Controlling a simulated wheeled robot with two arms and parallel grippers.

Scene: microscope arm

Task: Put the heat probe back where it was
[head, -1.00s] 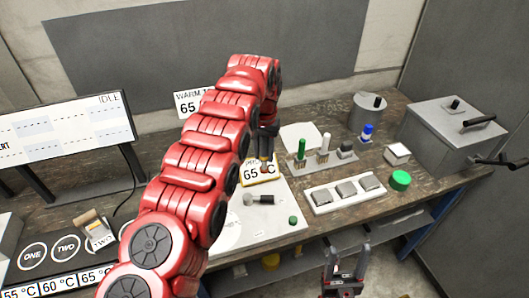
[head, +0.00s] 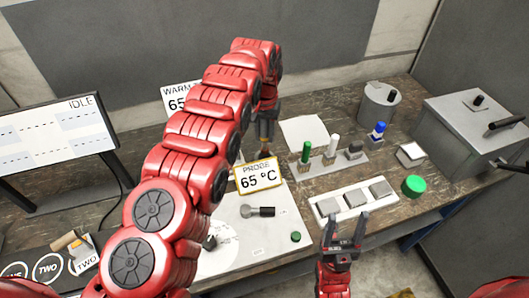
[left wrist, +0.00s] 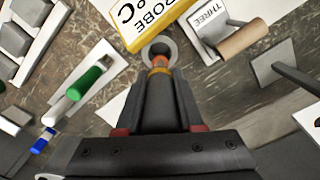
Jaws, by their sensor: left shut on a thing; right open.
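My left gripper (head: 265,128) is behind the yellow-edged PROBE 65 °C sign (head: 260,176), partly hidden by its own red arm. In the left wrist view, the gripper (left wrist: 157,105) is shut on the dark heat probe (left wrist: 159,88), which has an orange band near its tip. The tip is over or at a round grey ring (left wrist: 160,48), beside the sign (left wrist: 150,18). I cannot tell whether the tip is inside the ring. My right gripper (head: 343,247) is open and empty, near the table's front edge.
A rack with green, white and grey-topped items (head: 330,165) stands right of the sign. A white tray with grey blocks (head: 352,199), a green cap (head: 413,186) and a grey box (head: 475,125) are further right. A black-handled tool (head: 258,211) lies on the white board (head: 230,245).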

